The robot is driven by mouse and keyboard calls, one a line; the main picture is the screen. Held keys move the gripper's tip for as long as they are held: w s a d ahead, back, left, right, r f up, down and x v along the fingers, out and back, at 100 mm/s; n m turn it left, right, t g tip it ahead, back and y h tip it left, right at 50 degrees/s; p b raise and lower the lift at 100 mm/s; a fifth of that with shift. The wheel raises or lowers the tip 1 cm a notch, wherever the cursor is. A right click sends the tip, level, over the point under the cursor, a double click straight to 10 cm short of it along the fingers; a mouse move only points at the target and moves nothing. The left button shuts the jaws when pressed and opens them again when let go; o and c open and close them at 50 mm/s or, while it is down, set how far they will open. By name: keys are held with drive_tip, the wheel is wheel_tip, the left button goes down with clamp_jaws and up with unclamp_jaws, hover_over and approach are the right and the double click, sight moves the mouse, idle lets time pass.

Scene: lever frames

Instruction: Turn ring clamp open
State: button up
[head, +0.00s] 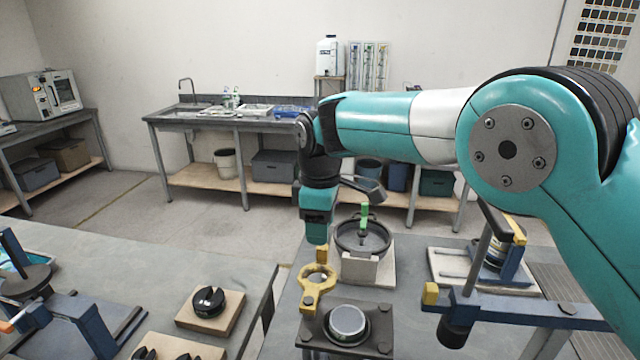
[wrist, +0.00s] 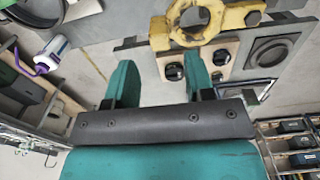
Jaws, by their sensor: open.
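The yellow ring clamp (head: 306,291) stands upright-looking at the edge of a dark plate (head: 371,348) bearing a round silver disc. In the wrist view the ring clamp (wrist: 207,38) lies beyond my fingers, with a bolted lug on its right and a block-like lug on its left. My gripper (head: 317,238) points down just above and behind the ring clamp in the head view. In the wrist view my gripper (wrist: 160,78) shows two teal fingers spread apart with nothing between them. The fingertips look apart from the clamp; the exact gap cannot be told.
A round black pan-like fixture (head: 378,240) with a green handle (head: 365,217) stands close behind the clamp. A blue bracket (head: 520,308) with a yellow end is at right. A board with a black knob (head: 208,302) lies left, beyond a gap between benches.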

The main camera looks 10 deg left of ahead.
wheel_tip(320, 180, up, 12)
idle(0.3)
drive_tip(key=shift+s, duration=0.1)
